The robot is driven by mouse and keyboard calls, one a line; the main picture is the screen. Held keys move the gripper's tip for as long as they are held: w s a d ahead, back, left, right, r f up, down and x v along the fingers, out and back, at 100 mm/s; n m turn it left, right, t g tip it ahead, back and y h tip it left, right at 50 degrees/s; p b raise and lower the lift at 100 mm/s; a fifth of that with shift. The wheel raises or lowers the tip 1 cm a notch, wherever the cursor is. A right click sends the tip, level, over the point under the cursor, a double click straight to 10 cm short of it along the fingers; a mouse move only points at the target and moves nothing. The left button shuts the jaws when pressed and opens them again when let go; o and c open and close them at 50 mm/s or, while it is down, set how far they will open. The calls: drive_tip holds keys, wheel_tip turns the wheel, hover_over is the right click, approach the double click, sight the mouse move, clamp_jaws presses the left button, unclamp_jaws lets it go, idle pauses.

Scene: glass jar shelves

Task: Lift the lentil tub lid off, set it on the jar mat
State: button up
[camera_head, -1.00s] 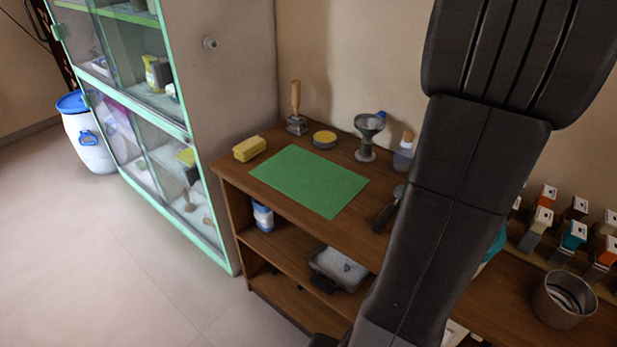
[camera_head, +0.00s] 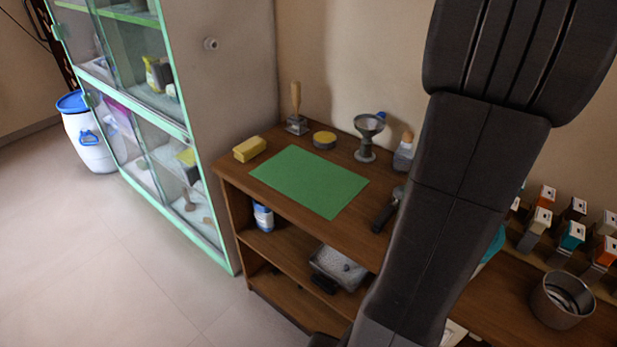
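The green jar mat (camera_head: 309,181) lies flat and bare on top of the wooden shelf unit. I cannot tell for sure which thing is the lentil tub. A teal rounded thing (camera_head: 493,246) shows only as a sliver behind my arm, most of it hidden. A white barrel with a blue lid (camera_head: 73,103) stands on the floor at the far left, its lid on. My dark arm crosses the right half of the view. My gripper is not in view, so its hold cannot be seen.
Around the mat stand a yellow block (camera_head: 250,149), a wooden-handled tool (camera_head: 296,112), a round yellow-topped tin (camera_head: 324,140), a funnel stand (camera_head: 367,138) and a bottle (camera_head: 404,152). A green-framed glass cabinet (camera_head: 197,245) stands left. A metal pot (camera_head: 562,300) sits right, near several small boxes.

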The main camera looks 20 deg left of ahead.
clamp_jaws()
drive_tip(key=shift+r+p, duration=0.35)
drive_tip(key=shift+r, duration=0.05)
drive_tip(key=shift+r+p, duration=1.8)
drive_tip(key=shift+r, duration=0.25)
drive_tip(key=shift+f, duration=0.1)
